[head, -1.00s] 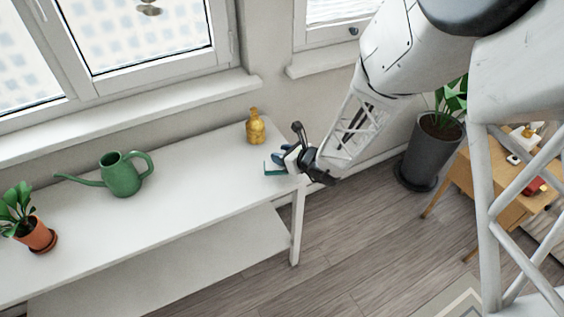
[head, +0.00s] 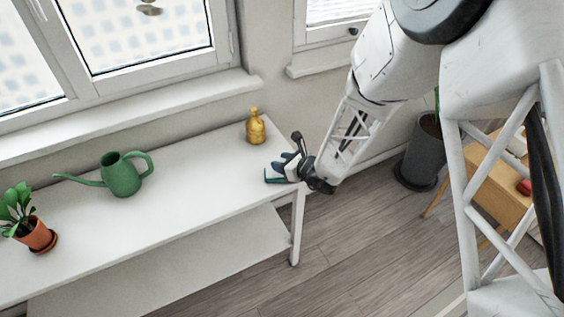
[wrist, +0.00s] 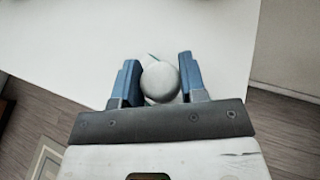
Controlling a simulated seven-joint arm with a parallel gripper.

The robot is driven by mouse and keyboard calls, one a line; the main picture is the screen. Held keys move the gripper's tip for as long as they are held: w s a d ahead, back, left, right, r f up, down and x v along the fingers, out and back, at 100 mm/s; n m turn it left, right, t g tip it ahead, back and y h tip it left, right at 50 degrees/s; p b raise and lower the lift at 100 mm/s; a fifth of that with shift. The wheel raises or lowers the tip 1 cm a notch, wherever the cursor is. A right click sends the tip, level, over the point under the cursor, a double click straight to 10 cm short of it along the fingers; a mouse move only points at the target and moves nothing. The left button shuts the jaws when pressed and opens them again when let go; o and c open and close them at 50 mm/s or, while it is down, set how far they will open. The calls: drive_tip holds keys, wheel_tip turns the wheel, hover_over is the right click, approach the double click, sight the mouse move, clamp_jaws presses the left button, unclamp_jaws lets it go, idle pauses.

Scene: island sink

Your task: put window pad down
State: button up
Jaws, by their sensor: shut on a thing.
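The window pad (head: 273,177) shows as a green and white piece at the right end of the white table (head: 190,180). In the wrist view its round whitish knob (wrist: 160,82) sits between the two blue fingers of my gripper (wrist: 160,86), with a sliver of green behind it. My gripper also shows in the head view (head: 290,166), low over the table's right end and shut on the pad. The pad appears at or very near the table top; I cannot tell whether it touches. Most of the pad is hidden by my gripper.
A yellow bottle (head: 255,127) stands behind the pad near the wall. A green watering can (head: 121,174) and a potted plant (head: 36,234) stand further left. The tabletop between can and pad is clear. A large dark pot (head: 420,155) stands on the floor at right.

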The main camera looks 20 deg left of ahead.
drive_tip(key=o, duration=0.9)
drive_tip(key=shift+f, duration=0.1)
drive_tip(key=shift+o, duration=0.2)
drive_tip(key=shift+r, duration=0.2)
drive_tip(key=v, duration=1.2)
drive_tip(key=shift+f, duration=0.1)
